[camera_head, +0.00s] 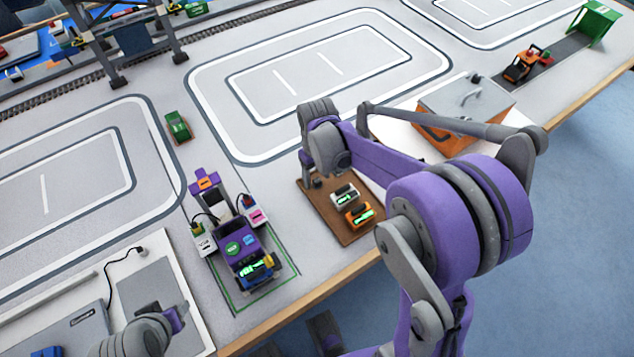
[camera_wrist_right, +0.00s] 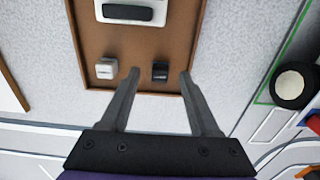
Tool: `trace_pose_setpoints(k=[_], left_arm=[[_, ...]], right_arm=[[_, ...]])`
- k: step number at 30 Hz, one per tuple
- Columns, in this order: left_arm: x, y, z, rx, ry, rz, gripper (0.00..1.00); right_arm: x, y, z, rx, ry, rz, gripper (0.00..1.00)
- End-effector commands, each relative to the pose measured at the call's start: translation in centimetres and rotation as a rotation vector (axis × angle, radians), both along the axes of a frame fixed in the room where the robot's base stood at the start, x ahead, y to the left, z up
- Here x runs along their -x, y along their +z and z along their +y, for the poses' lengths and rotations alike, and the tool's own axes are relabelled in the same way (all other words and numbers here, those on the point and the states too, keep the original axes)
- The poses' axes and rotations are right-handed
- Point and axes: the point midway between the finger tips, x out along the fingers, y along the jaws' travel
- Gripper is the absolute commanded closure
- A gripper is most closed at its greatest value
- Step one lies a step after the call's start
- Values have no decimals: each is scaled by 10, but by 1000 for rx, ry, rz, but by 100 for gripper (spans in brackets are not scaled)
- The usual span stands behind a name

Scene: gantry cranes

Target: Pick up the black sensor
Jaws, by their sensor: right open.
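The black sensor (camera_wrist_right: 160,71) is a small dark block on a brown tray (camera_wrist_right: 88,50) in the right wrist view. The gripper is open and empty, with a gap to the sensor on each side.
A small white block (camera_wrist_right: 106,68) sits on the tray just left of the left finger. A white device (camera_head: 345,194) and an orange device (camera_head: 360,214) stand on the tray. A purple toy vehicle (camera_head: 240,245) stands left of it. An orange-and-grey box (camera_head: 465,105) is to the right.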

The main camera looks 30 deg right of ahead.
Motion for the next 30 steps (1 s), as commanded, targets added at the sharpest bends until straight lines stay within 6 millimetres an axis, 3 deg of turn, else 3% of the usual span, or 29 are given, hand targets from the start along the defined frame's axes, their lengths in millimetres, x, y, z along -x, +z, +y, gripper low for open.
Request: trace_pose_setpoints(k=[9,20,30], left_arm=[[0,-1,0,0,0,0,50],[0,-1,0,0,0,0,50],[0,-1,0,0,0,0,50]], right_arm=[[0,-7,0,0,-1,0,38],[0,-7,0,0,-1,0,100],[0,-7,0,0,-1,0,100]])
